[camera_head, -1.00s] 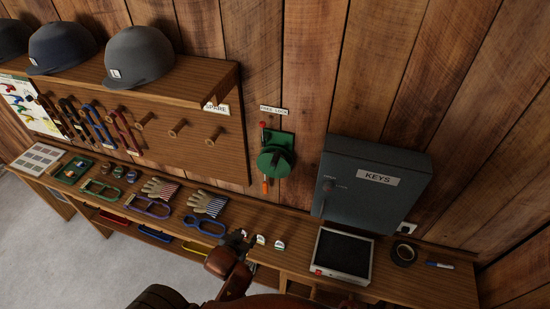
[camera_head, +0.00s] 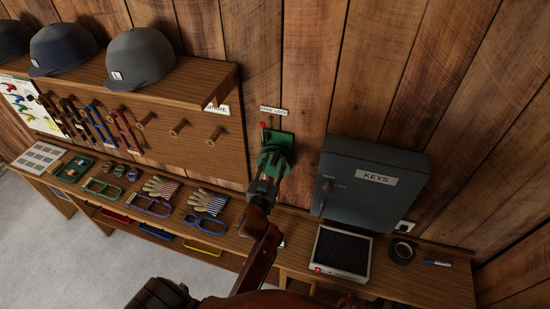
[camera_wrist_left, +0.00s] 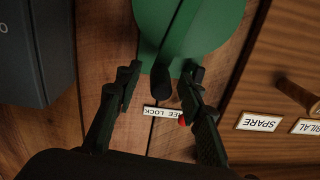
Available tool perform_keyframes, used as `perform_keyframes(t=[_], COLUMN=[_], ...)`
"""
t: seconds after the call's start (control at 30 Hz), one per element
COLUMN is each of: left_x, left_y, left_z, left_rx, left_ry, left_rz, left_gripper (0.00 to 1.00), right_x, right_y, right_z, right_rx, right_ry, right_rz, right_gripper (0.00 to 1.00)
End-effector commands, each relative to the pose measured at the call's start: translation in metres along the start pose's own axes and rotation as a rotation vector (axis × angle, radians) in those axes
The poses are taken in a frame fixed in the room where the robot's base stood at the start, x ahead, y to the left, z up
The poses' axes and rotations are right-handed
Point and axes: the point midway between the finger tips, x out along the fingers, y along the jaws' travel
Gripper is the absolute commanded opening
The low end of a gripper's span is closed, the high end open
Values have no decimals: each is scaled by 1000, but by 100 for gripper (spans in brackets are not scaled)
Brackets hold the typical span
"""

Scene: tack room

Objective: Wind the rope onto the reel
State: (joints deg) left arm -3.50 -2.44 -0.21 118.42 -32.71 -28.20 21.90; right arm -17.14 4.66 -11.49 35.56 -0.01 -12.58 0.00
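The green reel (camera_head: 273,152) is mounted on the plank wall under a small label. A red-tipped lever (camera_head: 263,126) stands at its upper left. In the left wrist view the reel's green disc (camera_wrist_left: 205,22) fills the top, with a black knob (camera_wrist_left: 161,80) below it. My left gripper (camera_head: 267,180) is just below the reel and covers its lower part. In the left wrist view its fingers (camera_wrist_left: 160,95) are spread on either side of the knob, with gaps visible, so it is open. I cannot make out any rope. My right gripper is not in view.
A grey key cabinet (camera_head: 376,185) stands out from the wall right of the reel. A pegboard shelf with caps (camera_head: 142,57) is on the left. The bench (camera_head: 430,283) below holds gloves (camera_head: 208,203), a black-topped tray (camera_head: 316,268) and a tape roll (camera_head: 402,252).

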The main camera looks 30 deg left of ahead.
Motion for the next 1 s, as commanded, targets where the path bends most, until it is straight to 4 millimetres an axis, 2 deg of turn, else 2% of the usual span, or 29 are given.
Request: perform_keyframes(t=[0.2,0.47,1.0], left_x=[16,16,16], left_y=[0,0,0], left_z=[0,1,1], left_rx=[1,0,0], left_ry=[-1,-1,-2], left_rz=[0,0,0], left_gripper=[36,36,0], right_x=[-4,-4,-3], right_y=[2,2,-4], right_z=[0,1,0], right_rx=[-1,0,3], right_ry=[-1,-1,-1], right_rz=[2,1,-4], right_gripper=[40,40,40])
